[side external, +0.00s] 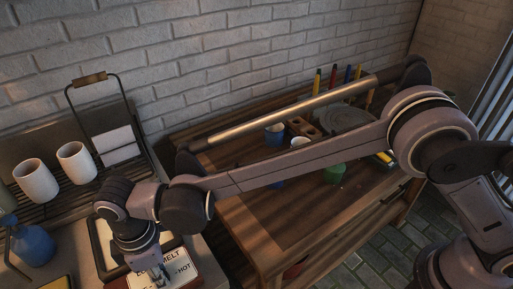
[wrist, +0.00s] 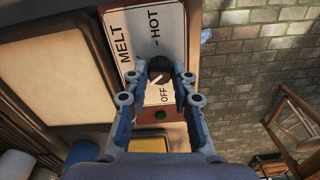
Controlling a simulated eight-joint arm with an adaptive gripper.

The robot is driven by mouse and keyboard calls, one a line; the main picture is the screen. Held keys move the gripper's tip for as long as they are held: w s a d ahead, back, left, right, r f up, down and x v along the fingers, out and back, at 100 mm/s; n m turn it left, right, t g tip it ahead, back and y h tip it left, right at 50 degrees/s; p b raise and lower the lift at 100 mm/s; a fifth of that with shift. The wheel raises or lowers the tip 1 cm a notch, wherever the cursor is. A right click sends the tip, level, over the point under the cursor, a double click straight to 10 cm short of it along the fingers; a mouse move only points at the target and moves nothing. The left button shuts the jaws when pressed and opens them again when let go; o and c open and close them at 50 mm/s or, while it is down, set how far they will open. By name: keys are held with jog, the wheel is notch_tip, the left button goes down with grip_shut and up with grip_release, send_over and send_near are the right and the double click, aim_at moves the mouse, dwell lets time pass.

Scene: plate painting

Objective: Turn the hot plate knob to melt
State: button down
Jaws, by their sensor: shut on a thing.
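The hot plate knob (wrist: 159,67) is small, dark and round, with a pale pointer mark. It sits on a white label panel (wrist: 148,24) printed MELT, HOT and OFF. My gripper (wrist: 157,77) has its two fingers on either side of the knob and is shut on it. The exact label the pointer faces is hard to tell. In the side view my gripper (side external: 158,274) reaches down onto the label panel (side external: 182,272), and the knob is hidden there. The hot plate's pale, dark-edged surface (wrist: 50,62) lies left of the panel.
Two white cups (side external: 36,180) and a wire rack (side external: 115,145) stand behind the hot plate. A blue bottle (side external: 33,245) stands at left. A wooden table (side external: 270,235) with cups, pens and a grey plate (side external: 345,118) is under my arm.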

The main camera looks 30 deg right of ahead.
jog(key=m, duration=0.6)
jog(key=shift+m, duration=0.3)
jog(key=m, duration=0.6)
jog(key=shift+m, duration=0.4)
jog(key=c, duration=1.1)
grip_release()
notch_tip(320, 180, up, 12)
